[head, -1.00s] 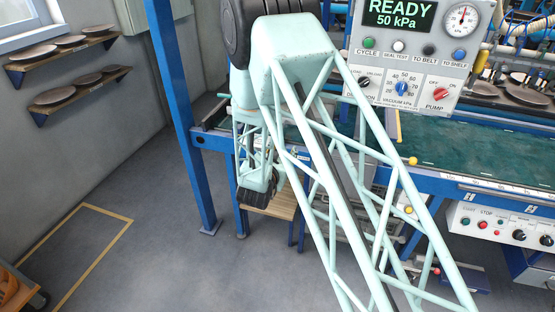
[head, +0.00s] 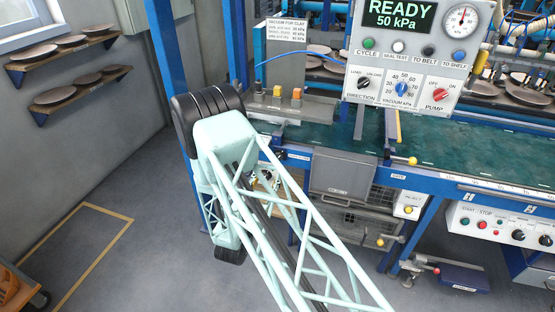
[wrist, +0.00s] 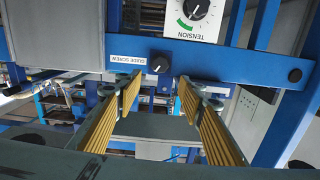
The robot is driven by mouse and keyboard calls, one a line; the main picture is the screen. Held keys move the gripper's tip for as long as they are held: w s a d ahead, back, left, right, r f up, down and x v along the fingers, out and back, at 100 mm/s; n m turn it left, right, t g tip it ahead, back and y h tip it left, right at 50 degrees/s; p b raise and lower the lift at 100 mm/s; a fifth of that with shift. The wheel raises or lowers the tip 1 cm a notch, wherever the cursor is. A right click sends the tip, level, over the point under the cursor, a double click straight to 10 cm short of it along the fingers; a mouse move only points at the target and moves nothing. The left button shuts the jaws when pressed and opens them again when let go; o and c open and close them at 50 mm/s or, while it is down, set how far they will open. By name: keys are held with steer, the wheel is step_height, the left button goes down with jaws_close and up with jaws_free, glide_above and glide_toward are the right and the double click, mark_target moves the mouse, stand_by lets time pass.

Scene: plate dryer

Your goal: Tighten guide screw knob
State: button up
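The guide screw knob is a small round black knob (wrist: 159,65) with a white pointer line. It sits on a blue beam (wrist: 230,68) in the wrist view, just right of a white "GUIDE SCREW" label (wrist: 127,59). My gripper (wrist: 160,90) is open, with yellow ribbed pads on both fingers. The knob shows between and slightly above the fingertips in the picture, and nothing is between the pads. I cannot tell the exact gap to the knob. In the head view my arm mostly hides the gripper.
A tension dial (wrist: 197,12) sits above the beam. A green belt (head: 455,160) runs right of my arm below the READY panel (head: 410,50). A grey box (head: 340,172) and wire bin (head: 355,220) hang below. The floor at left (head: 130,195) is open.

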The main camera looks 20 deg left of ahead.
mark_target(278, 157)
steer(key=shift+s+f, duration=0.1)
steer(key=shift+s, duration=0.05)
stand_by(0.4)
steer(key=shift+w+a+b, duration=0.15)
steer(key=shift+w+b, duration=0.4)
steer(key=shift+w, duration=2.9)
steer(key=shift+w+a+b, duration=0.15)
steer(key=shift+w+b, duration=0.35)
steer(key=shift+w, duration=2.95)
steer(key=shift+c, duration=0.3)
steer(key=c, duration=0.7)
